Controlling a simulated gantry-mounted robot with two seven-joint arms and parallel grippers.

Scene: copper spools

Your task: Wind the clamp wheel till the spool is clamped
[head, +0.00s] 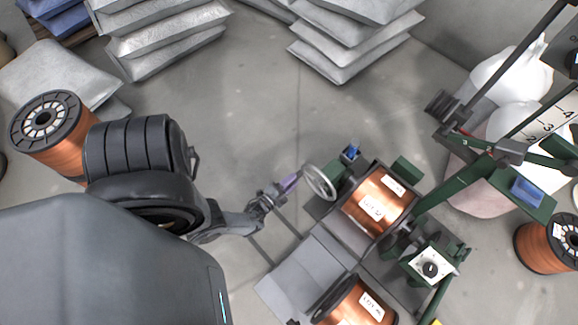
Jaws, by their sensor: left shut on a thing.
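The clamp wheel (320,182) is a pale grey handwheel on the left side of a green machine. A copper spool (378,203) with white labels sits in that machine, just right of the wheel. My left gripper (296,179) comes in from the left and is shut at the wheel's left edge. What lies between its fingers is too small to see clearly; it appears to be the wheel's rim or handle. Whether the clamp presses on the spool cannot be told from this view. My right gripper is not in view.
A second copper spool (355,303) lies below, by a grey ramp (305,268). A dial box (430,266) stands right of it. Other spools stand at far left (45,118) and far right (553,243). Grey sacks (165,35) are stacked behind; the floor between is clear.

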